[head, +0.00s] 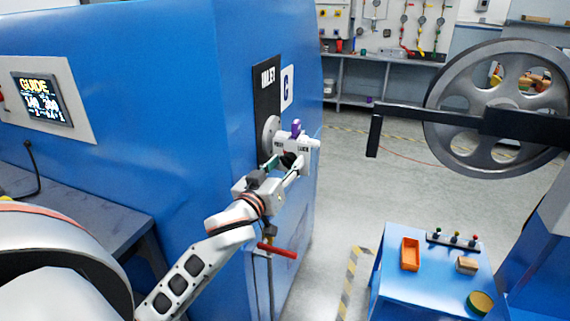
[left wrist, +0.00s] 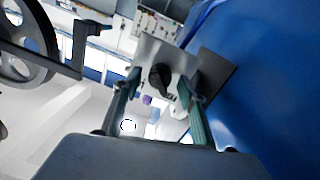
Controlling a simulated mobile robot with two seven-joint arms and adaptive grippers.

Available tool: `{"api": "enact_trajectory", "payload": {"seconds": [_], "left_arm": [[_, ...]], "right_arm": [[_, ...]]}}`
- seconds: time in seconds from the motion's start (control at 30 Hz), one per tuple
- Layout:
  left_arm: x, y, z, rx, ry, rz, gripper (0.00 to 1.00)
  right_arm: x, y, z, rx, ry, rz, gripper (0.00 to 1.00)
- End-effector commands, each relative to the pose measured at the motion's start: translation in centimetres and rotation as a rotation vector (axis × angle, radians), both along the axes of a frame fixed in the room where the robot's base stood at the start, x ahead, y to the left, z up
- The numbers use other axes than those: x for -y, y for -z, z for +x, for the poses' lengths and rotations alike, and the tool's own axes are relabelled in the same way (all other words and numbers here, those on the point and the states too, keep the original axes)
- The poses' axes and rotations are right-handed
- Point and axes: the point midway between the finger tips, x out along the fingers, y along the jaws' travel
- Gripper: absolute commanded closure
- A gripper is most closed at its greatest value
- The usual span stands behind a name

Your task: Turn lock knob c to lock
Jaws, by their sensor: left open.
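Lock knob c is a black knob (left wrist: 160,78) on a light grey plate (left wrist: 165,55) in the left wrist view. In the head view the plate's white label block (head: 300,143) stands out from the blue cabinet, below the sign with the letter C (head: 287,87); the knob is mostly hidden by the gripper. My left gripper (head: 286,163) is open in front of the plate. In the left wrist view its two green-padded fingers (left wrist: 158,88) stand either side of the knob, with gaps visible. Whether they touch it, I cannot tell. My right gripper is not in view.
The blue cabinet (head: 190,110) stands close beside my left arm. A purple part (head: 296,128) sits on top of the label block. A red handle (head: 277,251) is below the gripper. A large spoked wheel (head: 500,108) and a blue table (head: 405,285) are at right.

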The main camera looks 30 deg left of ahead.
Motion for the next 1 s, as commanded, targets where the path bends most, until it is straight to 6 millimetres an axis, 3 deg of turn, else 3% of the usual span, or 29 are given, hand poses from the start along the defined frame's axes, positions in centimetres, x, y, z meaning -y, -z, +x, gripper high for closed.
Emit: {"api": "enact_trajectory", "payload": {"seconds": [0.27, 0.4, 0.43, 0.77, 1.0], "left_arm": [[0.0, 0.0, 0.2, 0.000, 0.000, 0.000, 0.58], [0.0, 0.0, 0.1, 0.000, 0.000, 0.000, 0.94], [0.0, 0.0, 0.1, 0.000, 0.000, 0.000, 0.97], [0.0, -0.1, 0.1, -0.007, -0.001, 0.026, 0.97], [0.0, -0.3, 0.1, -0.036, -0.001, 0.141, 0.97]], "right_arm": [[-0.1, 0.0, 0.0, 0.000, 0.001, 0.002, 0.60], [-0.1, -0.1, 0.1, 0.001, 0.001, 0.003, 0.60], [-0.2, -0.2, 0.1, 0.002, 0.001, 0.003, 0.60], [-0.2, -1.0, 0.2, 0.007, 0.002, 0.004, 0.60], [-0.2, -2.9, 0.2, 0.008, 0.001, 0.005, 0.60]]}}
